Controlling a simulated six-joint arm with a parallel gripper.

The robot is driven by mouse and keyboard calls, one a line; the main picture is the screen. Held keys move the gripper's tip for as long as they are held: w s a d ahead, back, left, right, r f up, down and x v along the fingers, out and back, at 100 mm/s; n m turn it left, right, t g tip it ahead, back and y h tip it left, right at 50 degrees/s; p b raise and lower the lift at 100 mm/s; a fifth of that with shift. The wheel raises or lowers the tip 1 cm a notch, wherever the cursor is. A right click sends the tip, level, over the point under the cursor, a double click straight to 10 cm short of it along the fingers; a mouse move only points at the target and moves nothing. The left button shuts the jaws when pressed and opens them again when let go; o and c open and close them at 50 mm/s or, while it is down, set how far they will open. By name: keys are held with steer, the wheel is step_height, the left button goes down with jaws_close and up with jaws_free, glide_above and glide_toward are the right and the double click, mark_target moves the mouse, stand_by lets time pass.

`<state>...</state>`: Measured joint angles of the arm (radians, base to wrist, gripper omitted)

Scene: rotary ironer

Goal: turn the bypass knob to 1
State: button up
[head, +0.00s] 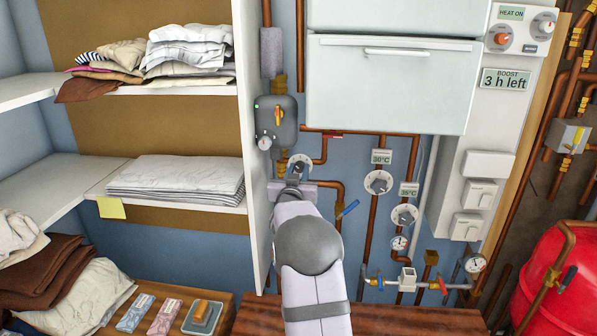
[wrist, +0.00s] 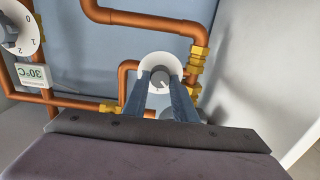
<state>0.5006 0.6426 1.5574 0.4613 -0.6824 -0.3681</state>
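A round white dial with a grey knob in its middle shows in the wrist view (wrist: 160,78), mounted on the copper pipework. In the head view the same dial (head: 300,160) is partly hidden behind my gripper (head: 291,178). In the wrist view the two fingers of my gripper (wrist: 161,82) stand apart, one on each side of the grey knob. I cannot tell whether they press on it. No label saying bypass is readable, and the dial's figures and the knob's pointing direction are too small to make out.
Two similar dials, marked 30°C (head: 379,182) and 35°C (head: 404,214), are to the right. A grey valve box (head: 277,121) is above left. A white shelf panel (head: 252,150) stands close at the left. Copper pipes and a blue-handled valve (head: 348,208) are close by.

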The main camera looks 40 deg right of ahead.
steer(key=shift+c, duration=1.3)
steer(key=n, duration=0.4)
steer(key=shift+w+a+n+p, duration=0.1)
steer(key=shift+n+p, duration=0.5)
steer(key=shift+n, duration=1.9)
steer(key=o, duration=1)
steer(key=shift+o, duration=0.2)
